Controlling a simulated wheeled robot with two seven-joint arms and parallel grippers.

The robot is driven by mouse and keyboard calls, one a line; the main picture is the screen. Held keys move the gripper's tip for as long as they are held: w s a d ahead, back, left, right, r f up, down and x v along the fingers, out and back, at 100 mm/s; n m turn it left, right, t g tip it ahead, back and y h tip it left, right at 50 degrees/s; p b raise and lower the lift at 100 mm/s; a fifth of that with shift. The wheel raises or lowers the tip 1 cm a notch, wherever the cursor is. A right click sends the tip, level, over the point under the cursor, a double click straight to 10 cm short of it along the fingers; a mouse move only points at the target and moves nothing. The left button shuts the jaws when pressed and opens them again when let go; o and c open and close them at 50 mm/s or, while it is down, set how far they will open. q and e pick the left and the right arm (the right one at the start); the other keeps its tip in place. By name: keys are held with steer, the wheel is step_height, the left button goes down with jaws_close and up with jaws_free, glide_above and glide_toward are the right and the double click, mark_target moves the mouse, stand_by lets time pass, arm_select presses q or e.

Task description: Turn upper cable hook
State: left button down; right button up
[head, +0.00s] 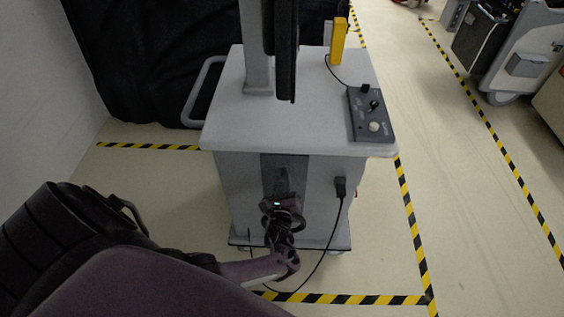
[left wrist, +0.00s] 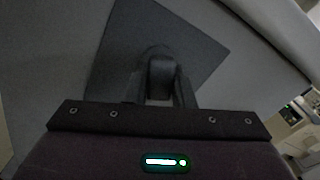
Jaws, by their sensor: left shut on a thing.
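My left gripper (head: 283,196) is at the dark panel (head: 270,168) on the front of the grey cart (head: 238,185). In the left wrist view, the gripper (left wrist: 160,92) is shut on the upper cable hook (left wrist: 161,70), a dark rounded piece on the dark panel (left wrist: 200,55), with one finger on each side of it. The panel looks tilted in that view. The gripper hides the hook in the head view, and I cannot tell how far the hook is turned. A lower hook cannot be made out. My right gripper is not in view.
A black cable runs from a plug (head: 341,188) on the cart's front down to the floor, near my left arm. A control box (head: 371,113) and a yellow device (head: 338,42) are on the cart top (head: 300,125). Floor to the right (head: 460,200) is clear.

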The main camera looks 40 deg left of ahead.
arm_select(q)
steer(key=m, duration=0.4)
steer(key=shift+d+m+p, duration=0.15)
steer(key=shift+m+p, duration=0.25)
stand_by(0.4)
steer(key=c, duration=1.2)
jaws_free()
steer(key=shift+w, duration=0.1)
steer(key=shift+c, duration=0.2)
steer(key=p+v, duration=0.1)
steer(key=v, duration=0.7)
steer(key=shift+w, duration=0.1)
